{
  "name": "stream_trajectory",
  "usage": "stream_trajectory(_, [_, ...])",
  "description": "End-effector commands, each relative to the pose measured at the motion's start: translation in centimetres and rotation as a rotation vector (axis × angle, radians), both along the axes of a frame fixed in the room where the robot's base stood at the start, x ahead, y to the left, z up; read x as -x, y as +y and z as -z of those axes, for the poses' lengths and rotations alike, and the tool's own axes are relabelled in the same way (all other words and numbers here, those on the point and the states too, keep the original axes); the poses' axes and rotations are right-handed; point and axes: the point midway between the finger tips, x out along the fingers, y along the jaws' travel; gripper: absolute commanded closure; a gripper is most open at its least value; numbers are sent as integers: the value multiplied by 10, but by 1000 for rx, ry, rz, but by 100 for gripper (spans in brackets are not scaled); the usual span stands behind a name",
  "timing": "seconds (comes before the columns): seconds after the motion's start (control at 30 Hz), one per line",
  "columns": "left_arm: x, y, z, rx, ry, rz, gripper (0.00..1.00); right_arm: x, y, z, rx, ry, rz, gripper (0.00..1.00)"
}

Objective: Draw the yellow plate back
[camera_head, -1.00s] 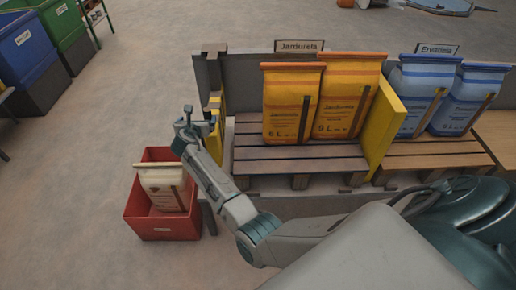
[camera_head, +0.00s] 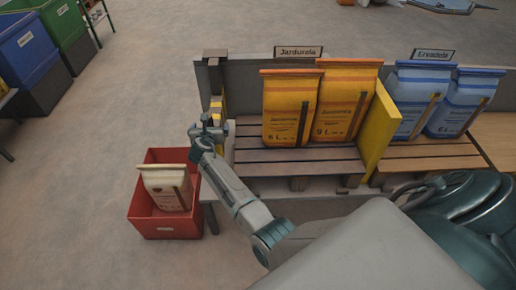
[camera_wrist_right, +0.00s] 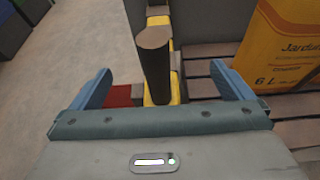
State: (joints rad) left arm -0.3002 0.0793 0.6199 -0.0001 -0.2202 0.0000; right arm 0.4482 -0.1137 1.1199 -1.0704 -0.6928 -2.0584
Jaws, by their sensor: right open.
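A yellow plate (camera_head: 217,108) stands edge-on at the left end of the slatted rack, mostly hidden behind my right gripper (camera_head: 208,131). In the right wrist view, the yellow plate (camera_wrist_right: 157,20) shows as a narrow strip beneath a dark round-topped handle (camera_wrist_right: 155,65). The handle stands between the two blue fingers of my right gripper (camera_wrist_right: 163,85), which are open with a gap on each side. A second yellow plate (camera_head: 379,130) stands between the orange sacks and the blue sacks. My left gripper is not in view.
Orange sacks (camera_head: 290,108) and blue sacks (camera_head: 415,95) stand on the slatted rack (camera_head: 290,163). A red crate (camera_head: 165,228) holding a pale sack (camera_head: 167,188) is on the floor left of my arm. Open floor (camera_head: 110,110) lies further left.

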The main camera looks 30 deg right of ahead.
Motion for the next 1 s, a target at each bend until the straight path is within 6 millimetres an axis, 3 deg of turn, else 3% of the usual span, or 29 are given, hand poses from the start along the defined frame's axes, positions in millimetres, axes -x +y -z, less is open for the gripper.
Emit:
stream_trajectory(0.1, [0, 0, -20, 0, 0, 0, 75, 12, 8, -11, -2, 2, -1, 0])
stream_trajectory(0.53, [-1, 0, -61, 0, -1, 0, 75, 53, 33, -29, -3, 0, -1, 0])
stream_trajectory(0.7, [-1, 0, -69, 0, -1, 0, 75, 63, 39, -32, -1, 1, -1, 0])
stream_trajectory(1.0, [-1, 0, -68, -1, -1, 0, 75, 64, 40, -30, -1, 0, 0, 0])
